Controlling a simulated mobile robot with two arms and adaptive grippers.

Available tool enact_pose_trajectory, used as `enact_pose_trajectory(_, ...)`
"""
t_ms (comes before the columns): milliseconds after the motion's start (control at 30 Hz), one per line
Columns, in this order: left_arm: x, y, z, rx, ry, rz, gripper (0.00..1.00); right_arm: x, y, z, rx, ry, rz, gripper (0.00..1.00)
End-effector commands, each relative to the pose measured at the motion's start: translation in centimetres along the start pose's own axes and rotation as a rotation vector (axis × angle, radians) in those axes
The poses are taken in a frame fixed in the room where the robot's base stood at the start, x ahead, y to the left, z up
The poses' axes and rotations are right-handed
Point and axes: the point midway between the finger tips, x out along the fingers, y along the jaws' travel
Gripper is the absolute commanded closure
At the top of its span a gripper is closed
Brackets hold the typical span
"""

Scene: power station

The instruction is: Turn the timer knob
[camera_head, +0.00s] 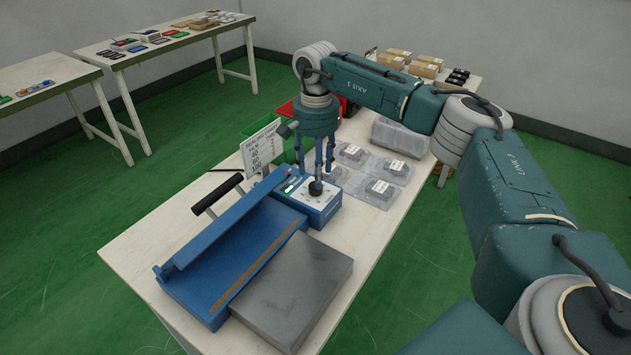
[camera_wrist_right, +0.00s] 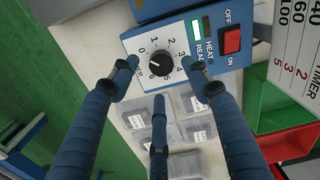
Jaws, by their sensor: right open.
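The black timer knob (camera_wrist_right: 160,62) sits on a white numbered dial (camera_wrist_right: 146,60) on the blue control box (camera_head: 318,212). Its white pointer line is toward the upper left in the wrist view. My right gripper (camera_head: 318,175) points down over the box. In the wrist view its fingers (camera_wrist_right: 156,86) are spread open, one to each side of the knob and a third below it. No finger clearly grips the knob; whether any touches it I cannot tell. My left gripper is in neither view.
A red switch (camera_wrist_right: 231,40) and green lamp (camera_wrist_right: 196,28) are beside the dial. A blue sealer with a raised bar and black handle (camera_head: 217,193) adjoins the box. A number sign (camera_head: 262,147) stands behind. Clear packs (camera_head: 380,190) lie to the right.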

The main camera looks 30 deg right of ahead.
Motion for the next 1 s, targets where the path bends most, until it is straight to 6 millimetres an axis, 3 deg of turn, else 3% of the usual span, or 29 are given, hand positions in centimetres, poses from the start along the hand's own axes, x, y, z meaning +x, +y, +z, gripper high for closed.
enact_pose_trajectory(233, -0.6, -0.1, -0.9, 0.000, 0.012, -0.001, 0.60, 3.7, 0.0, 0.0, 0.001, -0.002, 0.002, 0.52)
enact_pose_trajectory(633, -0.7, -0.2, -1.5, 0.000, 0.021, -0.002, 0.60, 4.7, 0.0, 0.0, 0.000, 0.000, -0.001, 0.52)
enact_pose_trajectory(667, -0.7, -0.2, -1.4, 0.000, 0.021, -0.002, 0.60, 4.7, 0.0, 0.0, 0.000, 0.000, 0.000, 0.54)
enact_pose_trajectory(867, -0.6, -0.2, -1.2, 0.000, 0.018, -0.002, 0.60, 4.7, 0.0, 0.0, 0.000, 0.000, -0.001, 0.94)
enact_pose_trajectory(1000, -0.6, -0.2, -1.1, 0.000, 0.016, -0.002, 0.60, 4.6, 0.0, 0.0, 0.002, 0.000, -0.001, 0.97)
